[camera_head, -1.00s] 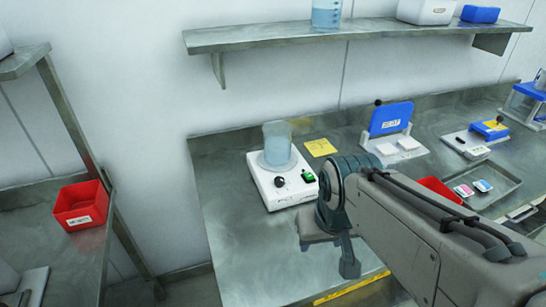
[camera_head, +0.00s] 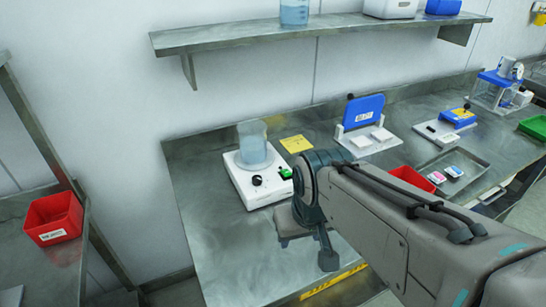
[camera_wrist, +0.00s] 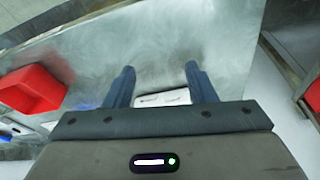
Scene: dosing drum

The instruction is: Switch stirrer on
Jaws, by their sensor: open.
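The stirrer (camera_head: 262,190) is a white box on the steel bench in the head view. It has a black knob (camera_head: 257,180) and a small green switch (camera_head: 285,173) on its front. A clear beaker (camera_head: 252,142) with bluish contents stands on its plate. My arm reaches in from the lower right, and my gripper points down at the bench to the right of and nearer than the stirrer. In the wrist view my gripper (camera_wrist: 161,75) has its two dark fingers spread wide apart, over the bench.
A yellow note (camera_head: 296,144) lies behind the stirrer. A blue-lidded device (camera_head: 363,112), a red bin (camera_head: 411,178) partly hidden by my arm and a tray (camera_head: 477,166) are to the right. A shelf (camera_head: 340,30) hangs above. Bare bench (camera_head: 225,245) lies in front.

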